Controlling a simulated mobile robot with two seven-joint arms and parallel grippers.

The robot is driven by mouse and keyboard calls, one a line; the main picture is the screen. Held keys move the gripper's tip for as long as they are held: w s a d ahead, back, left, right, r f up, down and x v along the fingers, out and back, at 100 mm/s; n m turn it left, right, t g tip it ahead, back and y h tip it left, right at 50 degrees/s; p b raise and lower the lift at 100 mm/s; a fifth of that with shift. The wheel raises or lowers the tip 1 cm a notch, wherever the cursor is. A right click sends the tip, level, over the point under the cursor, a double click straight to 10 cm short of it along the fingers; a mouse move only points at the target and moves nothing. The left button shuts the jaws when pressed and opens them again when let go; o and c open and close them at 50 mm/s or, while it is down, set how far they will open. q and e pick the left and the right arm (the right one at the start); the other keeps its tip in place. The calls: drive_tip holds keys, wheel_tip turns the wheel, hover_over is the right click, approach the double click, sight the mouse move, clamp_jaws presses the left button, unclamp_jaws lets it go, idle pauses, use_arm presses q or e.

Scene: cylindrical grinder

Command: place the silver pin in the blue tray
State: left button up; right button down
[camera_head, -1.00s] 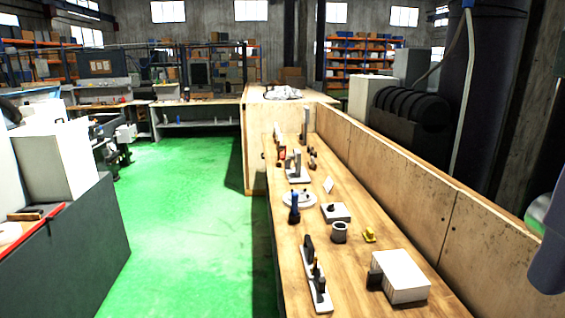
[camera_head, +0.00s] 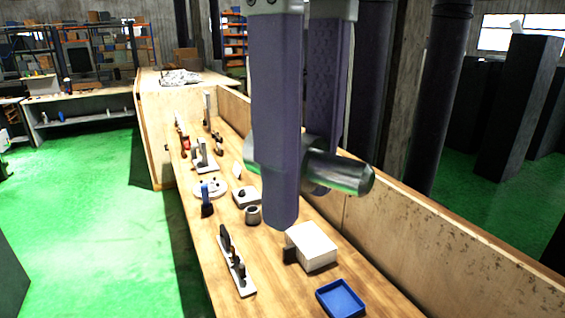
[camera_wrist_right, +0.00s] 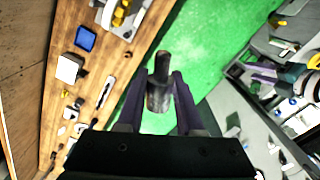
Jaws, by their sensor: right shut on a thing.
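The silver pin (camera_head: 338,172) is a shiny stepped metal cylinder, held crosswise between the purple fingers of my right gripper (camera_head: 300,165). The gripper is shut on it, high in front of the head camera. In the right wrist view the pin (camera_wrist_right: 159,88) sits between the fingertips of the right gripper (camera_wrist_right: 160,100), with green floor behind it. The blue tray (camera_head: 340,299) lies on the wooden bench at the bottom of the head view, below and apart from the pin. The tray also shows at upper left in the right wrist view (camera_wrist_right: 85,39). My left gripper is not in view.
On the wooden bench (camera_head: 290,292), a white box (camera_head: 311,247) stands just behind the tray. A grey cup (camera_head: 253,215), a white rack with dark tools (camera_head: 236,262) and other parts stand farther left and back. A wooden panel (camera_head: 395,250) borders the bench's right side.

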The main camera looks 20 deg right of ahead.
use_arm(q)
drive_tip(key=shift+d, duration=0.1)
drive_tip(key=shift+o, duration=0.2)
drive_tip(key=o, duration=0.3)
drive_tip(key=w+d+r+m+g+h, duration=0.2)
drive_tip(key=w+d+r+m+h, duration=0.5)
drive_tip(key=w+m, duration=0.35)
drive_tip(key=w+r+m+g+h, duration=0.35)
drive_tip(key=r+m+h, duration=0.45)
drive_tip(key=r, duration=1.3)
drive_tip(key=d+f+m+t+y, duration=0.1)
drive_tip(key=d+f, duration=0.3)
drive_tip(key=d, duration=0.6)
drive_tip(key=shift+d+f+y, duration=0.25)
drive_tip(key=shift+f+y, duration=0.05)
use_arm(e)
drive_tip(key=a+n, duration=0.1)
drive_tip(key=n, duration=0.2)
drive_tip(key=w+a+r+n, duration=0.1)
drive_tip(key=a+n, duration=0.1)
drive_tip(key=n, duration=0.2)
drive_tip(key=w+a+n, duration=0.1)
drive_tip(key=a+n, duration=0.1)
drive_tip(key=n, duration=0.1)
drive_tip(key=shift+r+n, duration=0.4)
